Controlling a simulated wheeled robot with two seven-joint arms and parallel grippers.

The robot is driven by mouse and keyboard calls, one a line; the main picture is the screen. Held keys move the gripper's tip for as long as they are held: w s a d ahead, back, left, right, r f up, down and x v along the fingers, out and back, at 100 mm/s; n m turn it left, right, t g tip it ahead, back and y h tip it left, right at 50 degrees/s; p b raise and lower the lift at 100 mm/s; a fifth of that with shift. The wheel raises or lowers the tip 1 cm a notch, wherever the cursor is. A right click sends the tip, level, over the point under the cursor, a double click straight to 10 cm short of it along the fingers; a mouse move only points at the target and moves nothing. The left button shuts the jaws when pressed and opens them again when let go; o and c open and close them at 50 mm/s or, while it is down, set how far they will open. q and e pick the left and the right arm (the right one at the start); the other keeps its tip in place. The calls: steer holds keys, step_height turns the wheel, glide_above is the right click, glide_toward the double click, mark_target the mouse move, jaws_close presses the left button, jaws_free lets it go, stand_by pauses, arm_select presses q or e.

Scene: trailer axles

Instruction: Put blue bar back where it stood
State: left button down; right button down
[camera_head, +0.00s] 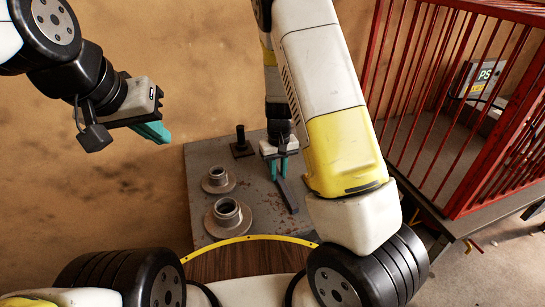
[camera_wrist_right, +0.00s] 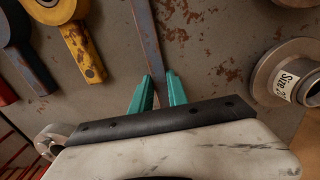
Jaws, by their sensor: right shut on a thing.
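My right gripper (camera_head: 279,170) points down over the grey plate in the head view. Its teal fingers are shut on a slim, dark grey-blue bar (camera_head: 288,196), which I take as the blue bar. In the right wrist view the bar (camera_wrist_right: 148,40) runs from between the fingertips (camera_wrist_right: 157,90) to the upper edge, with rusty marks. Whether it touches the plate is unclear. My left gripper (camera_head: 152,131) hangs empty at the left, clear of the plate; its fingers overlap, so its opening is unclear.
The rusty grey plate (camera_head: 200,160) bears two flanged hubs (camera_head: 218,180) (camera_head: 228,216) and a dark post (camera_head: 241,142). Blue (camera_wrist_right: 30,55), yellow (camera_wrist_right: 82,50) and red (camera_wrist_right: 5,92) handles lie left in the wrist view. A red cage (camera_head: 440,110) stands right.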

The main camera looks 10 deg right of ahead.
steer(key=shift+w+f, duration=0.1)
stand_by(0.3)
steer(key=c, duration=1.2)
jaws_free()
steer(key=shift+r, duration=4)
steer(key=s+d+r+m+t+y, duration=0.1)
steer(key=s+r+y, duration=0.1)
steer(key=s+r, duration=0.45)
steer(key=s+r+t+y, duration=0.1)
steer(key=s+r+t, duration=0.15)
steer(key=r, duration=0.75)
steer(key=s+d+r+t, duration=0.2)
steer(key=s+r, duration=0.5)
steer(key=s, duration=0.5)
steer(key=shift+m+t+h, duration=0.3)
steer(key=shift+t+h, duration=0.05)
steer(key=shift+h, duration=0.05)
